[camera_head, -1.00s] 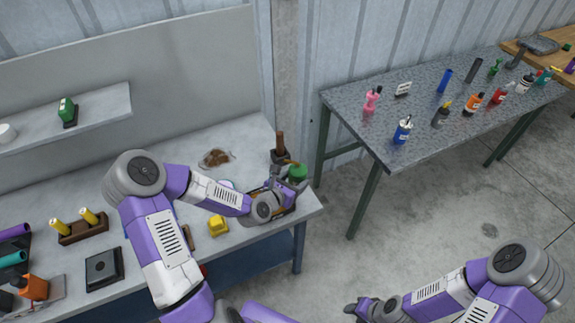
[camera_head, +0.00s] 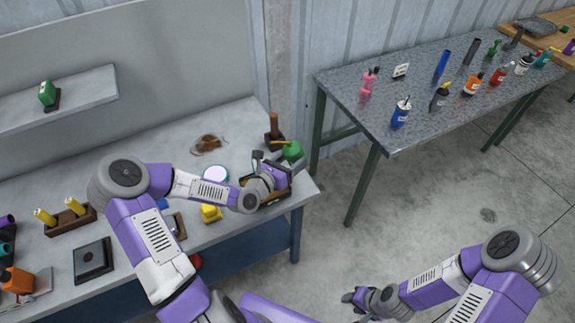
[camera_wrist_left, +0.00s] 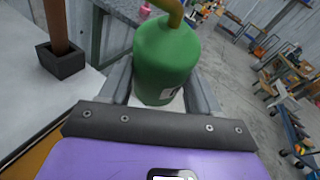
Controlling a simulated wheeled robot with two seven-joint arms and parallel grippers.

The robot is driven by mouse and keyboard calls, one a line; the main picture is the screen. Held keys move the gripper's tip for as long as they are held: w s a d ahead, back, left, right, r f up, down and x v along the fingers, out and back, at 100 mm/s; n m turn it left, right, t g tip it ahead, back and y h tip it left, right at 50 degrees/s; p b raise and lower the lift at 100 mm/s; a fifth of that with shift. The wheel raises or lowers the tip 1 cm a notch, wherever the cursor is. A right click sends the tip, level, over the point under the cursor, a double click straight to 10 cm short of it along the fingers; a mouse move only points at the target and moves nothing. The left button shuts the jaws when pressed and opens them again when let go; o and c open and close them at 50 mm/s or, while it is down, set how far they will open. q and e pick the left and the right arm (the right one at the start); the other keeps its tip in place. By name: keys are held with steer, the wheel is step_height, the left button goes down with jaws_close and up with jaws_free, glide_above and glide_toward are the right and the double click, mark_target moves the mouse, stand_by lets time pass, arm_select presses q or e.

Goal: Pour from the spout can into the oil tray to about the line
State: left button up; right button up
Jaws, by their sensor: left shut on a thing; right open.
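The green spout can (camera_head: 293,151) with a brass-coloured spout is at the right end of the grey bench, near the back. My left gripper (camera_head: 281,163) is shut on it; in the left wrist view the can (camera_wrist_left: 165,60) sits between the two fingers. Its spout leaves the top of that picture, so its tip is hidden there. A dark tray with a brown rim (camera_head: 282,197), which looks like the oil tray, lies under my left wrist and is mostly covered. Its line and contents are hidden. My right gripper (camera_head: 357,298) is open and empty, low over the floor.
A brown post in a dark square base (camera_head: 274,128) stands close beside the can. A yellow object (camera_head: 210,213) and a white round-topped item (camera_head: 215,174) are left of the tray. A speckled table (camera_head: 380,118) with several bottles stands right, beyond a floor gap.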

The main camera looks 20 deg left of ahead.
arm_select(q)
steer(key=shift+w+d+f+n+t+b, duration=0.3)
steer(key=shift+d+f+n+t+b, duration=0.15)
steer(key=shift+b, duration=0.8)
steer(key=f+t+b, duration=0.1)
steer(key=b, duration=0.1)
steer(key=n+t+b, duration=0.1)
steer(key=b, duration=0.1)
steer(key=shift+w+d+f+h, duration=0.35)
steer(key=shift+d+h, duration=0.05)
steer(key=shift+w+d+f+n+t+b, duration=0.15)
steer(key=shift+n+t+b, duration=0.15)
steer(key=shift+b, duration=0.3)
steer(key=shift+d+f+n+t+b, duration=0.15)
steer(key=shift+n+b, duration=0.2)
steer(key=shift+b, duration=0.25)
